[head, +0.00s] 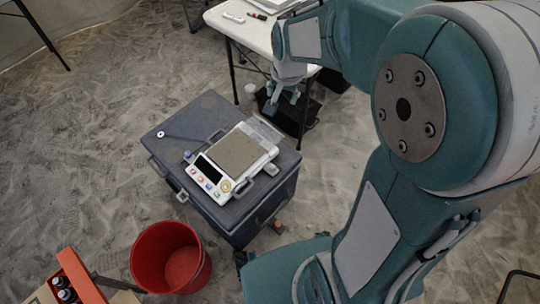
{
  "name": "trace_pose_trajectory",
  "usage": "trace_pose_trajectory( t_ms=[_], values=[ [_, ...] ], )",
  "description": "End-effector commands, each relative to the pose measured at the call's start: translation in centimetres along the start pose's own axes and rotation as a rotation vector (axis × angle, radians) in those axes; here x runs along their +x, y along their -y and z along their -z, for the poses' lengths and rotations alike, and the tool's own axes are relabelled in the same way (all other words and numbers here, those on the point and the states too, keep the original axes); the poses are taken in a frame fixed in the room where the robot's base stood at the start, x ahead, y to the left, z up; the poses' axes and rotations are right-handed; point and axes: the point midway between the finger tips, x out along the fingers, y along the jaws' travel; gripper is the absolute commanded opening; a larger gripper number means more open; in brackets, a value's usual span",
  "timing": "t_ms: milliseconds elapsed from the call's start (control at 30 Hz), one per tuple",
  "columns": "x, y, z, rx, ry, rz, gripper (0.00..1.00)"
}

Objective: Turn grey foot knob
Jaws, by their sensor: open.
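A white weighing scale (216,185) with a grey-brown square plate lies on a dark grey case (232,218). A small grey rounded part (271,169) sticks out at the scale's right corner and looks like a foot knob. A bluish-grey knob-like part (188,155) is at its left corner. I cannot tell from this view which is the one named. My gripper (283,102) is open and points down, up and right of the scale in the picture, apart from it. Its fingers look small and nothing shows between them.
A white table (245,34) with papers and pens stands behind my gripper. A red bucket (170,257) is on the sandy floor in front of the case. An orange-edged box (78,275) with bottles is at lower left.

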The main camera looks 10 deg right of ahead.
Motion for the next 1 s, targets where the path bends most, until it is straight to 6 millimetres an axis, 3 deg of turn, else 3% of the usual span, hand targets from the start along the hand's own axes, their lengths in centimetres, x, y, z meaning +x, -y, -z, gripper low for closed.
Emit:
trace_pose_trajectory(
  t_ms=[200,533,767,1000],
  values=[
    [6.2,1.2,1.8,0.129,0.045,-0.033,0.68],
    [16.2,1.9,2.9,0.326,0.097,-0.087,0.68],
    [23.8,1.6,2.4,0.463,0.127,-0.131,0.68],
    [31.9,0.5,0.6,0.605,0.153,-0.183,0.68]
  ],
)
